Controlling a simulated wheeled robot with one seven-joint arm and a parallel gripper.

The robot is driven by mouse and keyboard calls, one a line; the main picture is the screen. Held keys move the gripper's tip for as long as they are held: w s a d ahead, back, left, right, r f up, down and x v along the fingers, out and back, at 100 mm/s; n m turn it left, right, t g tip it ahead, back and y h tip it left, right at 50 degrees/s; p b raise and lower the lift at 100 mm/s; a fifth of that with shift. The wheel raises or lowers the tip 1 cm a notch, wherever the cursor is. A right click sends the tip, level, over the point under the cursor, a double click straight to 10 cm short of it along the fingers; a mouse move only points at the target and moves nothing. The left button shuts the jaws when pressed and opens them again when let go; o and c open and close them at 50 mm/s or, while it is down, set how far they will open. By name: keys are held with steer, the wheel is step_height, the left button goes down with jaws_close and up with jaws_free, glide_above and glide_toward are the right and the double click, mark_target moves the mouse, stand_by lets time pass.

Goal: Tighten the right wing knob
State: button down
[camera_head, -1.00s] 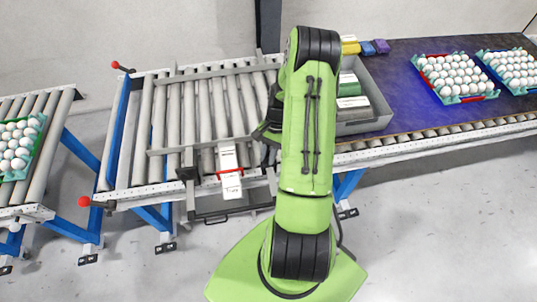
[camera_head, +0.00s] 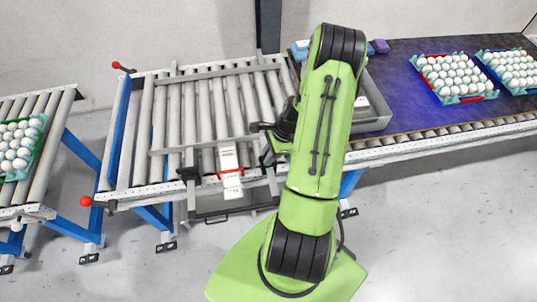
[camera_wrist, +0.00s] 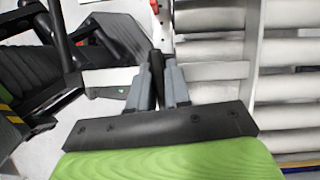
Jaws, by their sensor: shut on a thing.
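My gripper (camera_wrist: 159,88) shows in the wrist view with its two grey fingers close together, shut on a narrow dark piece that appears to be the right wing knob (camera_wrist: 157,60). Most of the knob is hidden between the fingers. In the head view my green arm reaches over the right end of the roller conveyor's guide rail (camera_head: 203,145), and the fingertips and the knob cannot be made out there.
A white labelled piece with a red band (camera_head: 230,179) hangs at the conveyor's front edge. A grey bin (camera_head: 372,112) stands right of my arm, partly hidden. Egg trays (camera_head: 463,98) lie on the dark belt (camera_head: 405,75). Red ball-ended levers (camera_head: 84,201) stick out at left.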

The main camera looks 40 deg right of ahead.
steer(key=shift+m, duration=0.6)
steer(key=c, duration=1.1)
jaws_free()
steer(key=shift+r, duration=0.1)
steer(key=p+v, duration=0.2)
steer(key=v, duration=1.3)
steer(key=shift+s+r, duration=0.3)
steer(key=shift+s, duration=0.05)
steer(key=shift+a, duration=0.1)
